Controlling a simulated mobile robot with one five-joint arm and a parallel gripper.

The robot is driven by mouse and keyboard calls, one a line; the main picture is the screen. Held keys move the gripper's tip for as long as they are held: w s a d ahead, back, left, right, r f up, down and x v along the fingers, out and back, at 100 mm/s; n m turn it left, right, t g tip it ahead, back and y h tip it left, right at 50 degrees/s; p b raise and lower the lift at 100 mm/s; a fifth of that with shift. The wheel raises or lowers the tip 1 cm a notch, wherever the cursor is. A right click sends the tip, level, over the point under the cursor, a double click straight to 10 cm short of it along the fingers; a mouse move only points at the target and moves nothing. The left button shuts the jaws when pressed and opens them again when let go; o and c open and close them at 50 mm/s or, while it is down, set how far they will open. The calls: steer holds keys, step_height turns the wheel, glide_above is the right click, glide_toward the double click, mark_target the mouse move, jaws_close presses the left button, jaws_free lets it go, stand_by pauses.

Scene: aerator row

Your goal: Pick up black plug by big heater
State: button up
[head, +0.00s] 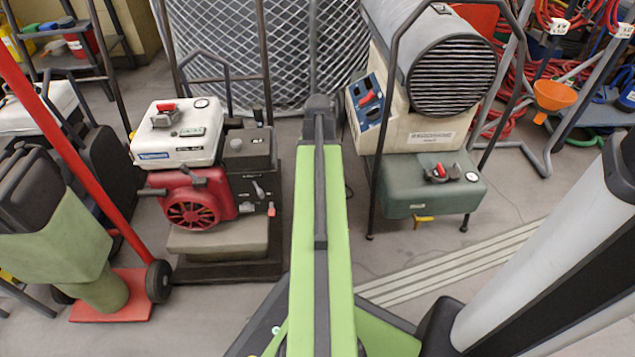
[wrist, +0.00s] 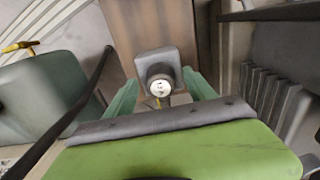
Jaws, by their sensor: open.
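The black plug (wrist: 157,66) is a dark, blocky piece with a round white face, near the middle of the wrist view. My gripper (wrist: 161,80) is open, with one teal finger on each side of the plug. I cannot tell whether either finger touches it. The big heater (head: 440,70), with a grey barrel and a dark round grille, stands at the upper right of the head view above a green tank (head: 425,190). The same tank shows at the left of the wrist view (wrist: 40,100). In the head view my arm hides the plug and the gripper.
A red and white engine unit (head: 195,170) stands left of my arm. A wire mesh (head: 260,50) is behind. A dark frame bar (wrist: 88,95) runs beside the tank in the wrist view, and a dark ribbed part (wrist: 275,90) is at right. Striped floor (head: 440,270) is clear at front right.

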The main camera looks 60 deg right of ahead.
steer(key=shift+r, duration=0.1)
jaws_close()
steer(key=shift+r, duration=0.15)
